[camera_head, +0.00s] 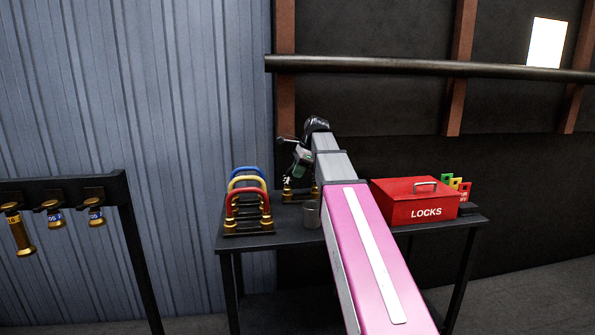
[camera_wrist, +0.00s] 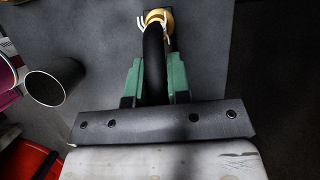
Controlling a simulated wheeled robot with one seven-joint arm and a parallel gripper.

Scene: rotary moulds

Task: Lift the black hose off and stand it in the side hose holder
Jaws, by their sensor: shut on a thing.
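My gripper (camera_head: 299,166) is over the back of the dark table. In the wrist view its green fingers (camera_wrist: 157,78) are shut on the black hose (camera_wrist: 154,58), one on each side. A brass end (camera_wrist: 160,18) of the hose shows beyond the fingers, close to a dark strip; I cannot tell whether it touches. In the head view, brass fittings (camera_head: 287,191) stand low below my gripper, while the black tube is mostly hidden. Blue (camera_head: 247,170), yellow (camera_head: 247,179) and red (camera_head: 248,196) hoses stand upright as arches on a dark base (camera_head: 250,234) to the left. I cannot tell which part is the side holder.
A grey cup (camera_head: 312,214) stands beside my arm and also shows in the wrist view (camera_wrist: 54,82). A red LOCKS box (camera_head: 413,203) and coloured tags (camera_head: 455,184) are on the right. A rack with brass fittings (camera_head: 70,190) stands at far left.

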